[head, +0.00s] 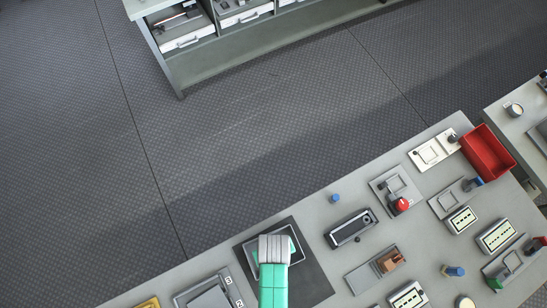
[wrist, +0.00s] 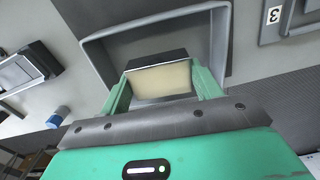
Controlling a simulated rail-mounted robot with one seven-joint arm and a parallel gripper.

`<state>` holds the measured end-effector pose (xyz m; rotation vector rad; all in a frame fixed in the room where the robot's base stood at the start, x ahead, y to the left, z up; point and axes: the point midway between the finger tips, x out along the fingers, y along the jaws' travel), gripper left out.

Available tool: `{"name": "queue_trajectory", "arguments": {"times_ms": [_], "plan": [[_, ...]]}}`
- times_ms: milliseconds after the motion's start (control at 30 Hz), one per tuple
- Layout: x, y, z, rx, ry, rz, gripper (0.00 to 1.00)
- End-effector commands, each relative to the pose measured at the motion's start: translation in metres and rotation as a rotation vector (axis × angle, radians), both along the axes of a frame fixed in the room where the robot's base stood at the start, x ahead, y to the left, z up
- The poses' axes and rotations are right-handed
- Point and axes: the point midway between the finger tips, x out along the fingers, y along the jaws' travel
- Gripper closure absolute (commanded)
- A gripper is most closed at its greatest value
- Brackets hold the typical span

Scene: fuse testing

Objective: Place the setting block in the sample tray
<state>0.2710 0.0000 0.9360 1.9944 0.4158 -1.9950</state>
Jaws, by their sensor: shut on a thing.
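My gripper (wrist: 165,74) is shut on the setting block (wrist: 162,83), which has a cream face and a dark edge. The block sits between the two green fingers. The sample tray (wrist: 93,52) is a shallow grey tray with a raised rim, and the block is over its inside in the wrist view. I cannot tell whether the block touches the tray floor. In the head view my gripper (head: 274,243) covers most of the tray (head: 299,250) and hides the block.
The tray lies on a dark mat (head: 312,280). A black device (head: 350,229) and a small blue knob (head: 335,198) stand to its right. A numbered grey fixture (head: 205,295) is at left. A red bin (head: 488,150) stands at the far right.

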Motion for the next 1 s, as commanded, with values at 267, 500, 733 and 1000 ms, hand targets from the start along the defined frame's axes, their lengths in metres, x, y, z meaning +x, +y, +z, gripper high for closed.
{"name": "queue_trajectory", "arguments": {"times_ms": [267, 500, 733, 1000], "plan": [[0.0, 0.0, -0.031, 0.001, 0.001, 0.0, 0.84], [0.001, 0.0, -0.041, 0.0, -0.002, 0.0, 0.84], [0.001, 0.0, -0.044, -0.001, -0.001, 0.0, 0.84], [0.0, 0.0, -0.045, 0.0, 0.0, 0.0, 0.15]]}}
